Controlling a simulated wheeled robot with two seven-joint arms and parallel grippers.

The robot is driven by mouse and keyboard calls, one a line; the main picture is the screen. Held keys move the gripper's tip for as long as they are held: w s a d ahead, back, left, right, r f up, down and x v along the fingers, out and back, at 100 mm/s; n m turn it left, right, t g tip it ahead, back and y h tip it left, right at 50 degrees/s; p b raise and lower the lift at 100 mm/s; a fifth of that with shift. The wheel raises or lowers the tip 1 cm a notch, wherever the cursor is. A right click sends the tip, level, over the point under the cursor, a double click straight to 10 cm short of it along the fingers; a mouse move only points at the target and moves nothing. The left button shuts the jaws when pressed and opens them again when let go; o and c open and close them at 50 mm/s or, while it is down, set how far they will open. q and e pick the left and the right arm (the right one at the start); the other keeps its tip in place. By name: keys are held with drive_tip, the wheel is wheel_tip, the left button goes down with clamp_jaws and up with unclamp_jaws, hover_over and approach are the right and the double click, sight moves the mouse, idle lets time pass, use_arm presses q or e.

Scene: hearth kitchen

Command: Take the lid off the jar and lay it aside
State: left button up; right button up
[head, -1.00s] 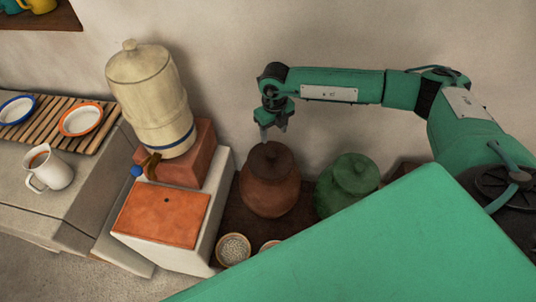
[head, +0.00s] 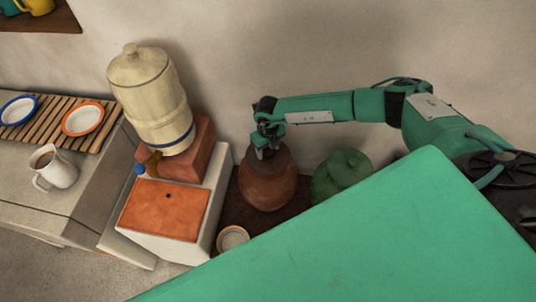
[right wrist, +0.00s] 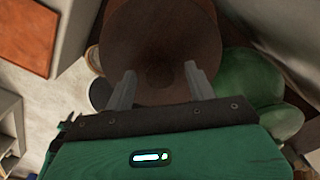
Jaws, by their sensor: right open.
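The brown jar (head: 267,190) stands upright on a dark low surface by the wall, between the white block and a green jar. Its dark brown lid (right wrist: 160,40) fills the top middle of the right wrist view; in the head view it is mostly behind my gripper. My right gripper (head: 264,153) is over the top of the jar. In the right wrist view its two fingers (right wrist: 158,80) are open, reaching over the lid with nothing held between them. I cannot tell whether they touch the lid. My left gripper is not in view.
The green jar (head: 341,175) stands close on the right. A white block with an orange top (head: 165,209) is on the left, with a cream dispenser (head: 150,95) behind it. A small bowl (head: 233,239) sits in front of the jar.

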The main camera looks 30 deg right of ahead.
clamp_jaws()
drive_tip(key=shift+r, duration=0.15)
